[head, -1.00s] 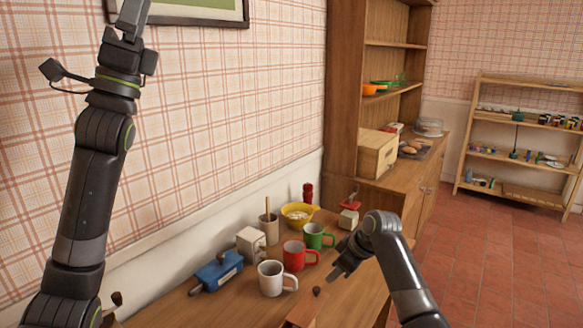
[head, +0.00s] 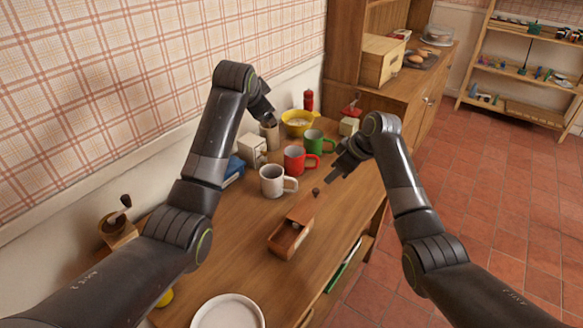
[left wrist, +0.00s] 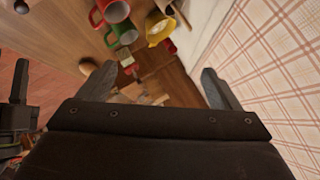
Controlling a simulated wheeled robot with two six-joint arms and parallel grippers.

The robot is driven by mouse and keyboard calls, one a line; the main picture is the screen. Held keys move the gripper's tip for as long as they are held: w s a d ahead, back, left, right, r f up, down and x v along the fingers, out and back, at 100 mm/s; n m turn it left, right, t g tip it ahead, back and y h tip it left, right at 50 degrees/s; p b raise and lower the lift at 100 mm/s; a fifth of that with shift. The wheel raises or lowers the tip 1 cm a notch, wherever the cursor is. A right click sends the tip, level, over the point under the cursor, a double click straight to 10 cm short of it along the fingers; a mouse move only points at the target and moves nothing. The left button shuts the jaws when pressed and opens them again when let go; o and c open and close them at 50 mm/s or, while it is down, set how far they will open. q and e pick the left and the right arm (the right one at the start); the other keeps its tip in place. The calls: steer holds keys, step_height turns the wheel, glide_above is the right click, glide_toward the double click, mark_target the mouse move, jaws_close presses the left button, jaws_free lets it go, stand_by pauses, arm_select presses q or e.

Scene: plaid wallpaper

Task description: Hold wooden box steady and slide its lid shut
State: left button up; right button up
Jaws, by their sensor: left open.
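The wooden box (head: 277,243) stands on the table in the head view with part of its inside open. Its lid (head: 304,212) extends from the far end, with a small dark round knob (head: 316,192) at the lid's far end. My right gripper (head: 334,180) is just beyond the knob and apart from it; its jaw gap is unclear. My left gripper (head: 269,120) is raised by the utensil pot, far behind the box, its fingers mostly hidden. The left wrist view shows its two fingers (left wrist: 160,85) spread with nothing between them.
A white mug (head: 272,181), red mug (head: 294,160) and green mug (head: 314,141) stand behind the box. A white plate (head: 228,312) lies in front, and a coffee grinder (head: 116,230) stands at left. Table between plate and box is clear.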

arm_select(q)
steer(key=s+d+f+n+g, duration=0.2)
steer(key=s+d+f+g, duration=0.25)
steer(key=f, duration=0.25)
steer(key=n+g+y, duration=0.2)
steer(key=g, duration=0.3)
glide_above(291, 233)
step_height(291, 233, down, 6)
step_height(291, 233, down, 18)
steer(key=shift+r, duration=0.25)
steer(key=shift+c, duration=0.2)
steer(key=c, duration=1.1)
steer(key=shift+c, duration=0.2)
